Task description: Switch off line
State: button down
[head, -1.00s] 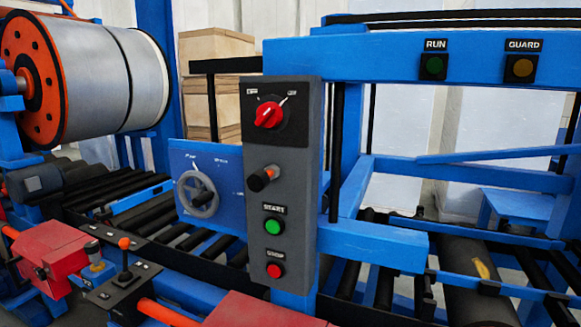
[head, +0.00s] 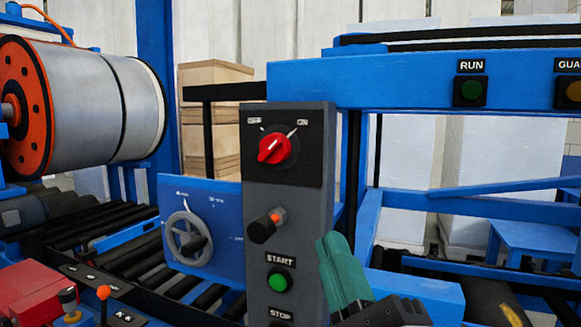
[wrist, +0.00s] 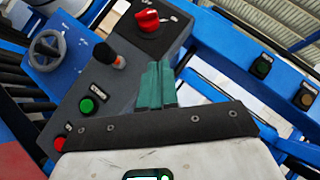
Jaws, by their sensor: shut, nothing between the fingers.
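The grey control panel (head: 260,190) stands upright in the middle of the head view. Its red rotary switch (head: 274,149) sits at the top between the marks OFF and ON, its pale pointer line slanting up to the right towards ON. Below it are a black knob with an orange band (head: 265,226), the green START button (head: 279,281) and a STOP label (head: 280,312). My gripper (head: 332,240), with green fingers, is shut and empty, at the panel's lower right edge. In the wrist view the fingers (wrist: 157,68) point up towards the red switch (wrist: 147,20), apart from it.
A blue plate with a grey handwheel (head: 187,238) is left of the panel. A blue beam with a RUN lamp (head: 471,91) crosses the upper right. A red block (head: 40,290) and an orange-topped lever (head: 104,293) are at lower left. A large roll (head: 105,100) is at upper left.

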jog(key=p, duration=0.6)
send_near(283, 143)
jog(key=w, duration=0.1)
jog(key=w+d, duration=0.1)
jog(key=w, duration=0.2)
jog(key=shift+w+d+r, duration=0.1)
jog(key=shift+d+r, duration=0.15)
jog(key=shift+d, duration=0.05)
jog(key=shift+w+a+r, duration=0.2)
jog(key=shift+a+r, duration=0.6)
jog(key=shift+a, duration=0.15)
jog(key=shift+w+a+r+p, duration=0.2)
jog(key=shift+a+r+p, duration=0.2)
jog(key=shift+a+p, duration=0.05)
